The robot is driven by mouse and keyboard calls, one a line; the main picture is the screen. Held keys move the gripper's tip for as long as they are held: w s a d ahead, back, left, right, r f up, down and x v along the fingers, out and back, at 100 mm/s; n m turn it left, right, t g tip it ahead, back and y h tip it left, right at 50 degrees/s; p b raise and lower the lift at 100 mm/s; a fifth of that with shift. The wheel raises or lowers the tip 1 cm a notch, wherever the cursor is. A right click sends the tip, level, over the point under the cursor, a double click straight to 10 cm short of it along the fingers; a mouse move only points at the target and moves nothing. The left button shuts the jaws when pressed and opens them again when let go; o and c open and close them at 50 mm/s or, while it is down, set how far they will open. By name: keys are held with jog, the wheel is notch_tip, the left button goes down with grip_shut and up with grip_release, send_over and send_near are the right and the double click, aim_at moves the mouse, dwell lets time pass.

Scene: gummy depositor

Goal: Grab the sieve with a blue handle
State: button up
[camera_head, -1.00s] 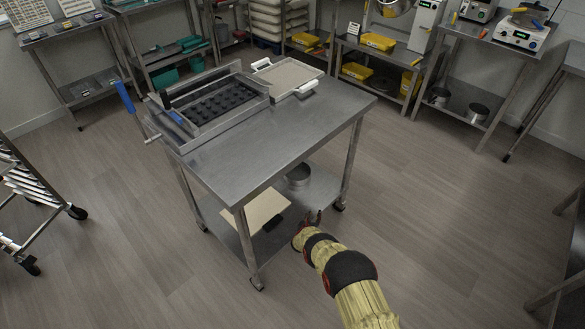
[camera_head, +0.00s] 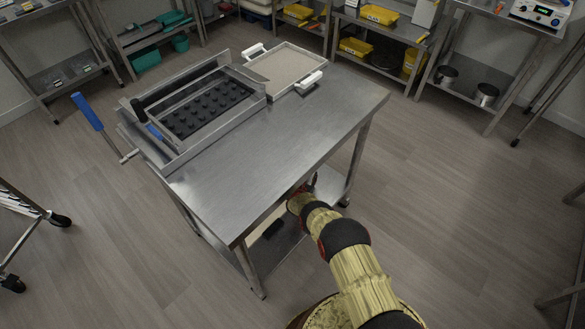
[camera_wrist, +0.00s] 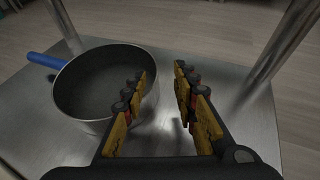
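The sieve (camera_wrist: 84,112) shows in the wrist view as a round metal pan on the lower shelf. Its blue handle (camera_wrist: 46,60) points to the upper left. My gripper (camera_wrist: 162,82) is open, with its two fingers just right of the sieve; the left finger overlaps the sieve's right rim in the picture. I cannot tell whether the finger touches the rim. In the head view the sieve is hidden under the tabletop, and my gripper (camera_head: 303,190) reaches in at the table's right side.
The steel table (camera_head: 240,170) has its top above the lower shelf (camera_wrist: 248,115), and table legs (camera_wrist: 290,38) stand close by. On top are a black-moulded depositor frame (camera_head: 205,105) with a blue lever (camera_head: 88,112), and a white-handled tray (camera_head: 285,68).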

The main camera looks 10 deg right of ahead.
jog(key=b+x, duration=0.1)
jog(key=x, duration=0.1)
jog(key=b+x, duration=0.2)
jog(key=shift+w+a+f+b, duration=0.25)
jog(key=shift+w+b, duration=0.05)
jog(key=shift+w, duration=0.1)
jog(key=shift+w+d, duration=0.2)
jog(key=shift+w, duration=0.15)
jog(key=shift+c, duration=0.8)
grip_shut()
